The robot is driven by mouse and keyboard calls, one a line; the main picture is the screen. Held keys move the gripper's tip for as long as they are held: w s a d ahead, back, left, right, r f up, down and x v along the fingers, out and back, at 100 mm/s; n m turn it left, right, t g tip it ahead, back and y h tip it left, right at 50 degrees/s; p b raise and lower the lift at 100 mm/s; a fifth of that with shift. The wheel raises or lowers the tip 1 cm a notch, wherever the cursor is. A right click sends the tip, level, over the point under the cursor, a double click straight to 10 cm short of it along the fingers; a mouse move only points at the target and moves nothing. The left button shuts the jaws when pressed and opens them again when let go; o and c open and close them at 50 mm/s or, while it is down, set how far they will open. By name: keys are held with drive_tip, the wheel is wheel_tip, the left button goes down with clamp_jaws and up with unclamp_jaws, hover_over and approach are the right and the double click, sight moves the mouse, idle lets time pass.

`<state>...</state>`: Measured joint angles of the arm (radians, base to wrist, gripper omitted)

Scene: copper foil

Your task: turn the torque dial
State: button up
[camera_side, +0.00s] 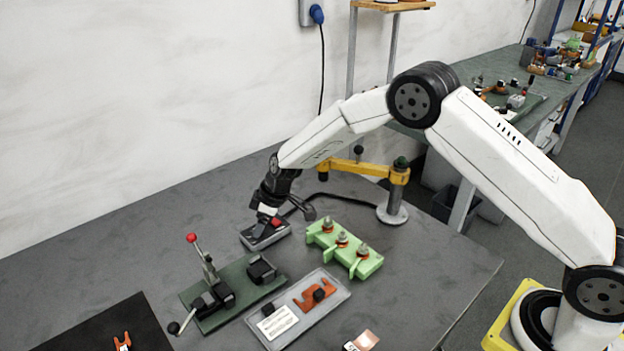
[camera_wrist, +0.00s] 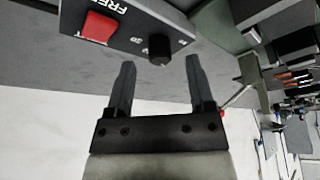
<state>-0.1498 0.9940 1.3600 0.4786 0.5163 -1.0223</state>
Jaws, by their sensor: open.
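The torque dial (camera_wrist: 159,48) is a small black knob on the face of a grey box (camera_wrist: 128,32), with small markings on both sides of it. A red square switch (camera_wrist: 97,28) and white lettering are on the same face. My gripper (camera_wrist: 160,62) is open and empty, with one finger left and one right of the dial's line. The dial shows between the fingertips or just beyond them; contact cannot be told. In the side view my gripper (camera_side: 266,222) points down at the grey box (camera_side: 280,233), and the dial is hidden there.
A green plate with a red-knobbed lever (camera_side: 192,238) stands in front of the box. A light green block with pegs (camera_side: 345,250) is to the right. A grey tray with an orange part (camera_side: 340,291) lies nearer. A yellow arm on a post (camera_side: 392,212) stands behind.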

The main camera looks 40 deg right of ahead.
drive_tip(key=shift+x, duration=0.95)
clamp_jaws()
drive_tip(key=shift+m+h, duration=0.3)
drive_tip(key=shift+m, duration=0.5)
drive_tip(key=shift+a+r+m+t+h, duration=0.1)
drive_tip(key=shift+m+t+h, duration=0.25)
drive_tip(key=shift+m, duration=0.8)
drive_tip(key=shift+m+t+h, duration=0.15)
drive_tip(key=shift+m+h, duration=0.3)
drive_tip(key=shift+m, duration=0.7)
drive_tip(key=shift+a+m+h, duration=0.1)
drive_tip(key=shift+m+h, duration=0.9)
drive_tip(key=shift+m, duration=1.9)
